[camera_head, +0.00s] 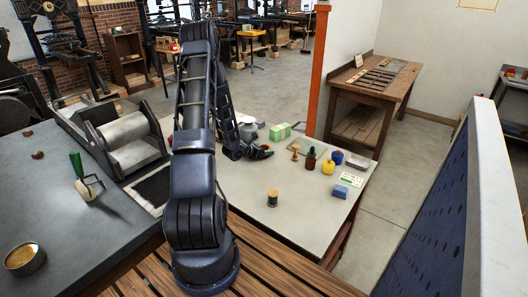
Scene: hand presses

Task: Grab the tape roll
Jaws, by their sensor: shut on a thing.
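My gripper (263,153) is low over the pale tabletop (250,229), right of my arm. It is shut on a small brownish thing (266,147) that looks like the tape roll. The fingers hide most of it, so its full shape does not show. I cannot tell whether it touches the table.
A thread spool (272,198) stands in front. A wooden stamp (295,152), dark bottle (310,159), yellow jar (328,167) and blue block (341,192) stand right of my gripper. Green blocks (280,132) are behind. The roller press (126,143) is left.

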